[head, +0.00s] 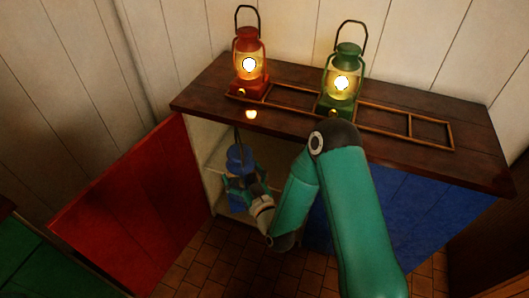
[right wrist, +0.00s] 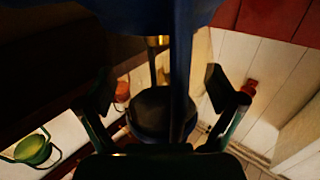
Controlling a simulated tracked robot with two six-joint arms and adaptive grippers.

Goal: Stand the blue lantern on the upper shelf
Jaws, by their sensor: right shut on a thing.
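The blue lantern (head: 238,157) is at the open left part of the cabinet, upright or nearly so, with its handle up. My right gripper (head: 243,184) is shut on it from the front; in the right wrist view the fingers (right wrist: 163,105) stand on both sides of the dark lantern body (right wrist: 150,12). My left gripper is not in view.
The red door (head: 130,205) stands open to the left; the blue door (head: 365,215) on the right is closed. On the dark cabinet top (head: 205,95), lit red (head: 249,75) and green (head: 343,75) lanterns stand at a wooden rack (head: 430,132). My right arm crosses in front.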

